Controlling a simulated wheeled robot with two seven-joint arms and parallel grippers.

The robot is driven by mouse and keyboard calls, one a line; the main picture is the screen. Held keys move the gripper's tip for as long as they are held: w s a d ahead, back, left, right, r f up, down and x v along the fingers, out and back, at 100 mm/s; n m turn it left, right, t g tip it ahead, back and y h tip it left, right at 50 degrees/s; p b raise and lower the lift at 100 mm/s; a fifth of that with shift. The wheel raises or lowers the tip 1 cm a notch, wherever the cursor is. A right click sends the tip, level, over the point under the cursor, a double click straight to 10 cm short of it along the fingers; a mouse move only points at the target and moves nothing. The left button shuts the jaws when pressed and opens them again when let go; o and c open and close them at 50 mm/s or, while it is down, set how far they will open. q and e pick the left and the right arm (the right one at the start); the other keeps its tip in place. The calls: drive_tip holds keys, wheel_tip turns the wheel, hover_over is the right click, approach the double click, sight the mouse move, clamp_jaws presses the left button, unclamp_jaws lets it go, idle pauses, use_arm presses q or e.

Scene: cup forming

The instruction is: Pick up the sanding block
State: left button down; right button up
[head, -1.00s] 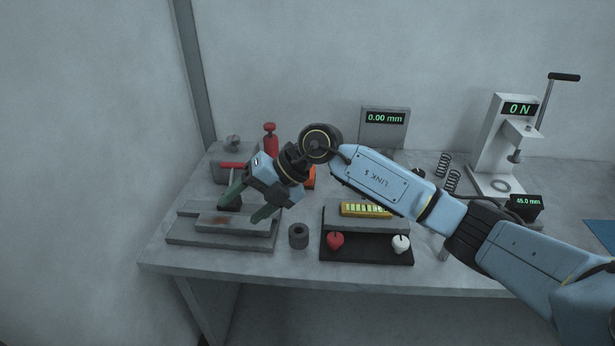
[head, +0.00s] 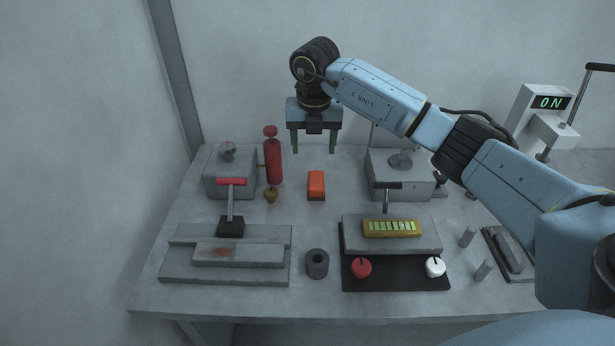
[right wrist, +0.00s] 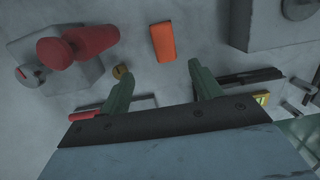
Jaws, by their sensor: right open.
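An orange block (head: 316,185), which I take to be the sanding block, lies on the table in the middle of the head view, right of the red cylinder. It also shows in the right wrist view (right wrist: 162,41), near the top centre and beyond the fingertips. My right gripper (head: 315,148) is open and empty, fingers pointing down. It hangs above the table and behind the block in the head picture, apart from it. Its green fingers also show in the right wrist view (right wrist: 160,72), with nothing between them. My left gripper is not in view.
A red cylinder (head: 272,165) stands left of the block, and grey boxes (head: 216,180) (head: 381,183) stand on both sides. Grey plates (head: 176,264), a dark ring (head: 317,264) and a black tray (head: 398,280) lie in front.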

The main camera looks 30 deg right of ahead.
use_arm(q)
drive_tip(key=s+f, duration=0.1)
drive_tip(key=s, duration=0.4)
use_arm(e)
hover_over(316, 179)
drive_tip(key=s+a, duration=0.1)
wheel_tip(316, 179, down, 6)
drive_tip(key=shift+r+b, duration=0.1)
drive_tip(key=shift+b, duration=0.3)
drive_tip(key=shift+f, duration=0.35)
drive_tip(key=shift+w+d+f+b, duration=0.15)
drive_tip(key=shift+f+b, duration=0.05)
drive_tip(key=shift+f, duration=0.65)
drive_tip(key=shift+w+d+f+b, duration=0.15)
drive_tip(key=shift+d+f+b, duration=0.05)
drive_tip(key=shift+f, duration=0.65)
drive_tip(key=shift+w+d+f+b, duration=0.15)
drive_tip(key=shift+f+b, duration=0.05)
drive_tip(key=shift+f, duration=0.65)
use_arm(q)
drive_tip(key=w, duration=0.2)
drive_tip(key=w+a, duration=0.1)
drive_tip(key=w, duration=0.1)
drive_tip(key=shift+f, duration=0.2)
use_arm(e)
drive_tip(key=shift+c, duration=0.4)
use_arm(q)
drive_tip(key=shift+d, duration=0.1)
use_arm(e)
drive_tip(key=c, duration=1)
